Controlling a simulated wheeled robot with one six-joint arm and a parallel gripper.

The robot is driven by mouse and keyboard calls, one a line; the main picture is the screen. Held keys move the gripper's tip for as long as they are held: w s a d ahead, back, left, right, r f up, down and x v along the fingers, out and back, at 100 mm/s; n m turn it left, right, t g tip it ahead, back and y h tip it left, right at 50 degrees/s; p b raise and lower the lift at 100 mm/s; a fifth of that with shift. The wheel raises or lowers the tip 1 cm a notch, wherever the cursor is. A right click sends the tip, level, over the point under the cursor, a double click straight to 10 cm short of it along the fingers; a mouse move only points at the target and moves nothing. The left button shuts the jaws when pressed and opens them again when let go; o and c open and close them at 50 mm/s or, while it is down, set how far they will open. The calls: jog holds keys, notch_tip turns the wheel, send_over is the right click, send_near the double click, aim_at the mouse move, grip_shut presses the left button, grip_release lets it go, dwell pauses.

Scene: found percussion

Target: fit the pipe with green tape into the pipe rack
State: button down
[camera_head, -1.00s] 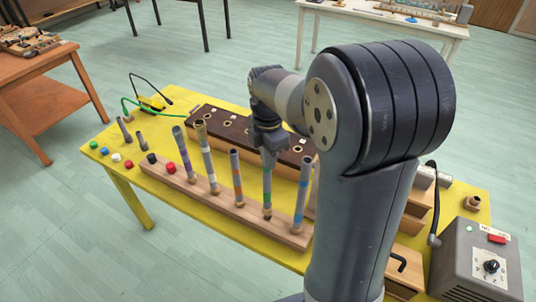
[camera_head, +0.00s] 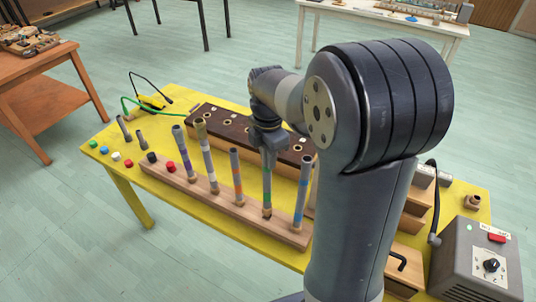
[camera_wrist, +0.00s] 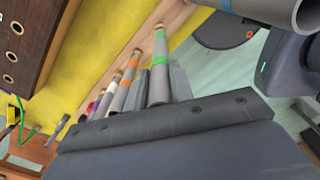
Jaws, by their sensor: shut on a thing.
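The pipe with green tape (camera_head: 267,188) is a grey tube standing upright at the pale wooden rail (camera_head: 235,208), which carries a row of taped pipes. My gripper (camera_head: 268,146) is at its upper end and shut on it. In the wrist view the green-taped pipe (camera_wrist: 160,62) runs up to the grey jaw plate, which hides its near end. Its foot looks to be at the rail, but I cannot tell if it is seated. A dark brown block with round holes (camera_head: 231,124) lies behind the row; its holes show in the wrist view (camera_wrist: 14,54).
The blue-taped pipe (camera_head: 302,195) stands close on the right, the orange-taped pipe (camera_head: 236,172) on the left. Purple- and white-taped pipes stand further left. Coloured caps lie on the yellow table's left end. A grey control box (camera_head: 480,262) is at right.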

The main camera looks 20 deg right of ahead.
jog(key=shift+f+b, duration=0.95)
jog(key=shift+f, duration=0.6)
jog(key=c, duration=1.2)
grip_release()
jog(key=shift+o, duration=0.2)
jog(key=shift+r, duration=0.1)
notch_tip(320, 180, up, 11)
jog(key=shift+f+b, duration=0.1)
jog(key=shift+b, duration=0.25)
jog(key=shift+f, duration=0.15)
notch_tip(320, 180, down, 10)
jog(key=p, duration=0.1)
